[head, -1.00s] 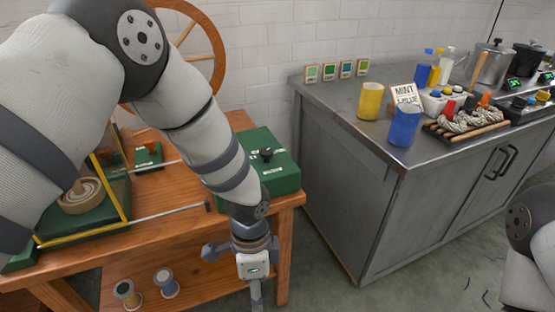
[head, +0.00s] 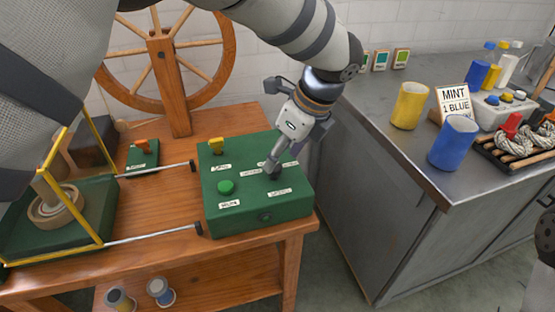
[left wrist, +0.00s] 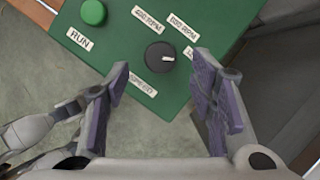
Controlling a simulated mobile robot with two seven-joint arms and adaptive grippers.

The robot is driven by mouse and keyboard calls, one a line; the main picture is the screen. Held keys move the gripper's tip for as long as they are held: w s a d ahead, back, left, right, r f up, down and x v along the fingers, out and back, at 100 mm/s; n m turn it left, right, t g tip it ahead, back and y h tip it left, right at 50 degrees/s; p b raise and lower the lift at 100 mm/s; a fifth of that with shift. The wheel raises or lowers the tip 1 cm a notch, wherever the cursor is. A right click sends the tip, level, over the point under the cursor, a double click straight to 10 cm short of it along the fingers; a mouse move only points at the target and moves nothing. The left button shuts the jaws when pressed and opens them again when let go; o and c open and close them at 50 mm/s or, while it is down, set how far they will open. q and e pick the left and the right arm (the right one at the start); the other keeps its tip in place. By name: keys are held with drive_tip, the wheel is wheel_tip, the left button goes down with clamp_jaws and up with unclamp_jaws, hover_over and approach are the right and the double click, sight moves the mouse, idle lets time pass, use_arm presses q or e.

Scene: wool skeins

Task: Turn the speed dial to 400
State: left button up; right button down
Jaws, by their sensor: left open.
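The green control box (head: 255,215) sits on the right of the wooden table. In the left wrist view, its black round speed dial (left wrist: 160,57) has a white mark pointing right, toward a label partly hidden by a finger. Two small RPM labels (left wrist: 147,18) lie above the dial; their numbers are blurred. A SPEED label (left wrist: 142,86) lies below it. My left gripper (head: 273,165) is over the dial, pointing down. It is open, its purple-padded fingers on either side of the dial, and I see no contact. My right gripper is out of view.
A wooden wheel (head: 170,60) stands behind. Right of a gap is a metal counter (head: 395,150) with a yellow cup (head: 410,105) and a blue cup (head: 454,142).

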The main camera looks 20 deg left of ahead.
sight(276, 167)
use_arm(q)
drive_tip(key=shift+x, duration=1.85)
drive_tip(key=c, duration=1.1)
